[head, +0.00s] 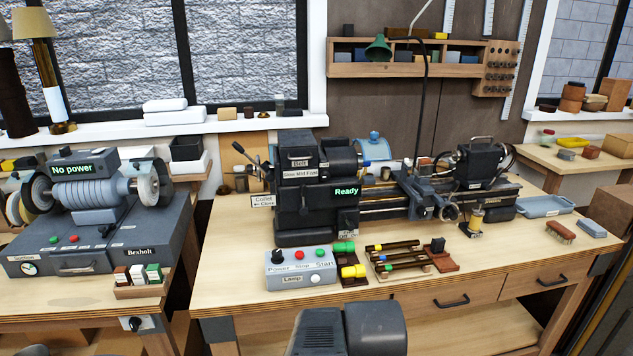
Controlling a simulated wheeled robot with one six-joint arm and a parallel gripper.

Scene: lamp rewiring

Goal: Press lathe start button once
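The lathe (312,205) stands on the wooden bench, with a lit green "Ready" sign on its headstock. In front of it sits a grey control box (290,280). Its top row has a black knob (278,256) over "Power", a red button (299,254) over "Stop" and the green start button (320,252) over "Start". A white round button (315,279) is on the lower part beside a "Lamp" label. Nothing touches the start button. A dark grey part of my arm shows at the bottom edge; my gripper's fingers are not in view.
A rack with yellow and green-ended pieces (352,271) stands close right of the control box. Several dark tools (398,254) lie further right. A grinder (95,200) marked "No power" is on the left bench. The bench front left of the box is clear.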

